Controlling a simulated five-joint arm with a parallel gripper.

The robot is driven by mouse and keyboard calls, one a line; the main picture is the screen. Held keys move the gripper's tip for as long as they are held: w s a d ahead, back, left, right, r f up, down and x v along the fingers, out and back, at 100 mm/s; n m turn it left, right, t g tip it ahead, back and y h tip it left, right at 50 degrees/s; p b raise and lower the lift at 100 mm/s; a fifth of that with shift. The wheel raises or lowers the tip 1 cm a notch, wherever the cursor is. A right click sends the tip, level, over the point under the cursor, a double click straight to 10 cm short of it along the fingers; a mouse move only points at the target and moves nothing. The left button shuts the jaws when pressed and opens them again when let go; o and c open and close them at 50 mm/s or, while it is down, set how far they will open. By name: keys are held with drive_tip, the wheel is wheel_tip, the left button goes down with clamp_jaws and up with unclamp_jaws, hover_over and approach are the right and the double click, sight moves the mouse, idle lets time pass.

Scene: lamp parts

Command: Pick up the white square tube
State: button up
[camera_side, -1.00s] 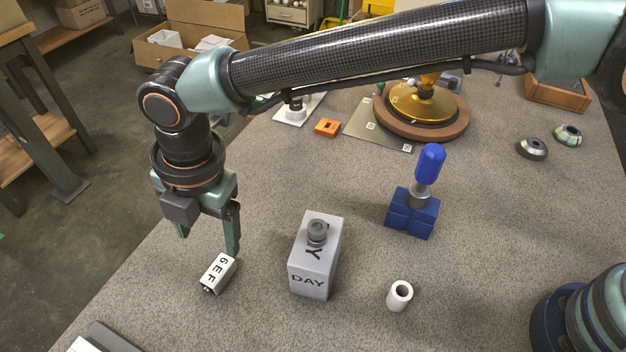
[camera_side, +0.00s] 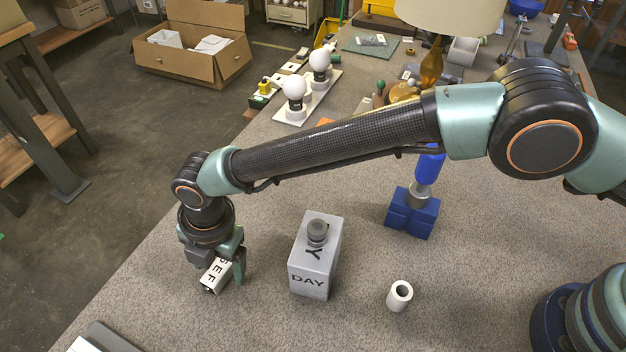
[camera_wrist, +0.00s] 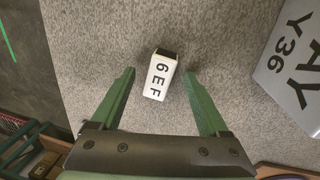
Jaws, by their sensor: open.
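The white square tube (camera_side: 214,276), marked with black characters, lies on the grey speckled table at the left. Its open dark end shows in the wrist view, where the tube (camera_wrist: 159,77) sits between and a little beyond the fingertips. My gripper (camera_side: 222,271) is low over the tube, with one finger seen on the tube's right side. In the wrist view my gripper (camera_wrist: 160,72) is open, with its green fingers on either side of the tube and gaps showing. The gripper hides the tube's upper part in the side view.
A grey box marked DAY (camera_side: 314,262) stands close to the right of the gripper. A white round tube (camera_side: 399,295) and a blue block (camera_side: 411,212) with a blue-topped tool stand further right. Bulbs on a white stand (camera_side: 307,97) are at the back. The table's left edge is near.

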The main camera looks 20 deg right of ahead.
clamp_jaws()
idle(0.3)
